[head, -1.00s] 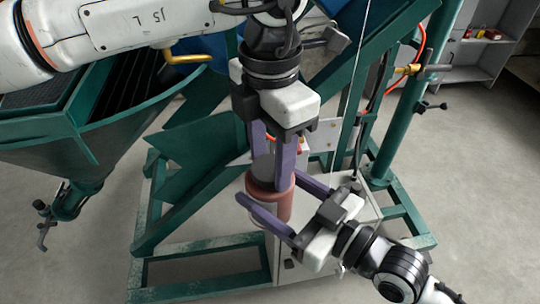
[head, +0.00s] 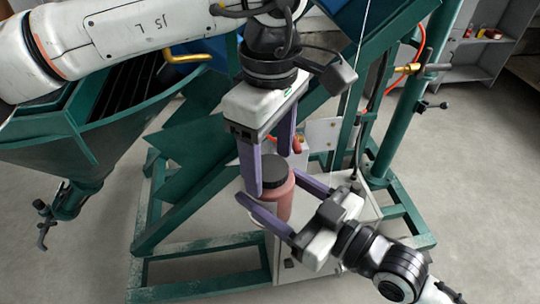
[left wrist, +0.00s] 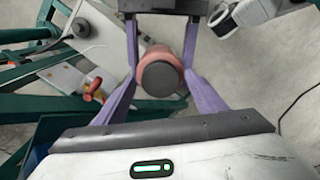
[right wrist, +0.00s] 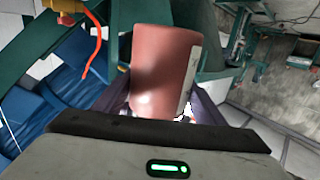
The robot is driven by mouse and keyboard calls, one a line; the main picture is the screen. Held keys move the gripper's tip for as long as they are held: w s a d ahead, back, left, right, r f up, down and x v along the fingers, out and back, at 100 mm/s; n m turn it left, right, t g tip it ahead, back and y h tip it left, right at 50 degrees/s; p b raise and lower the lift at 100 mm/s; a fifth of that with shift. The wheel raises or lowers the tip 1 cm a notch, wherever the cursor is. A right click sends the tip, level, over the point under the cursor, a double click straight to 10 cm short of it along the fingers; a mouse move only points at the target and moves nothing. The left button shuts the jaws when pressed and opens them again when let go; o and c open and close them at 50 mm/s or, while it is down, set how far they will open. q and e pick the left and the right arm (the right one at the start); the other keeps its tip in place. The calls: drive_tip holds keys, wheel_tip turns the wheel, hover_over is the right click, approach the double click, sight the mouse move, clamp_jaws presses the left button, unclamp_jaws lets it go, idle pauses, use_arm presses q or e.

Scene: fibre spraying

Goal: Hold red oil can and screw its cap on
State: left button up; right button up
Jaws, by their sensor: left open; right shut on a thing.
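The red oil can (head: 280,205) stands upright, with its dark round cap (head: 273,170) seated on top. The can also shows in the right wrist view (right wrist: 165,75), with a pale label at its right edge. My right gripper (head: 268,190) is shut on the can's body, a finger on either side. My left gripper (head: 267,175) points down from above, open, its fingers on either side of the cap. In the left wrist view the cap (left wrist: 158,78) lies between the left fingers, with gaps. Threads under the cap are hidden.
A green steel frame (head: 200,245) and a pale cabinet (head: 292,270) stand below and behind the can. A green hopper (head: 60,150) is at left. A green post with an orange hose (head: 420,45) stands at right. Bare floor lies at far right.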

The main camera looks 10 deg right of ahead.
use_arm(q)
drive_tip(key=shift+r, duration=2.3)
drive_tip(key=shift+c, duration=0.4)
drive_tip(key=n, duration=0.1)
drive_tip(key=r+n, duration=0.1)
drive_tip(key=n, duration=0.3)
drive_tip(key=r+n, duration=0.1)
drive_tip(key=n, duration=0.4)
drive_tip(key=r+n, duration=0.1)
drive_tip(key=n, duration=0.1)
drive_tip(key=shift+r+n, duration=0.2)
drive_tip(key=shift+n, duration=0.2)
